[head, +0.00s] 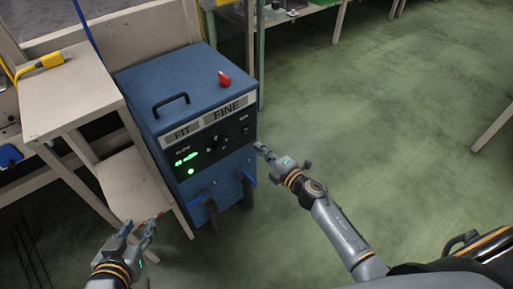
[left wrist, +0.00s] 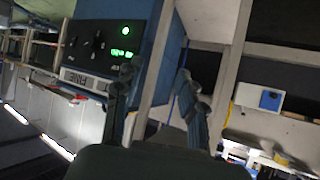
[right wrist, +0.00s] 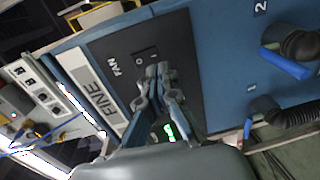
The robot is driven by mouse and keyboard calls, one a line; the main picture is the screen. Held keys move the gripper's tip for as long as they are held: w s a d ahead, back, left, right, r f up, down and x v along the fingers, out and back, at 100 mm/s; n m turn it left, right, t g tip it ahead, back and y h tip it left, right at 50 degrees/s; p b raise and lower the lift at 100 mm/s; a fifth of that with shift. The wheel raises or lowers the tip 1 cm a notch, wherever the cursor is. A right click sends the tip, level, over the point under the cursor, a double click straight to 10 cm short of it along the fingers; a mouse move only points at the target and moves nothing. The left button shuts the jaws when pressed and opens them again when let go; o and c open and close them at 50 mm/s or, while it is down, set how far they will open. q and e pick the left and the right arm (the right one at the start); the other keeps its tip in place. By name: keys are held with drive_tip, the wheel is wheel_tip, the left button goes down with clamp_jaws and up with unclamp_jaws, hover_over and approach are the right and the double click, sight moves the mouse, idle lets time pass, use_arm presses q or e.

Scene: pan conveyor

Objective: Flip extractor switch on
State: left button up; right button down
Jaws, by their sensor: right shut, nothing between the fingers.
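The blue extractor (head: 160,85) stands upright with a black front panel and a FIT FINE label. Green lights on its panel (head: 191,171) are lit. In the right wrist view a black rocker switch (right wrist: 146,55) sits beside the word FAN; its position is hard to tell. My right gripper (head: 261,149) is at the panel's right side; its closed, empty fingertips (right wrist: 158,72) appear right by the switch. Whether they touch it is unclear. My left gripper (head: 141,223) is open and empty, low in front of the beige bench; its fingers are spread in the left wrist view (left wrist: 155,78).
A red beacon-like piece (head: 224,78) and a black handle (head: 171,104) are on the extractor's top. Dark hoses (head: 208,210) come out low at its front. A beige bench (head: 68,88) stands to its left.

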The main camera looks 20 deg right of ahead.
use_arm(q)
drive_tip(key=shift+s+a+f+g, duration=0.25)
drive_tip(key=shift+f+g, duration=0.25)
drive_tip(key=shift+f, duration=0.15)
use_arm(e)
drive_tip(key=f+v, duration=0.2)
drive_tip(key=v, duration=0.6)
drive_tip(key=shift+s+d, duration=0.2)
drive_tip(key=shift+s, duration=0.05)
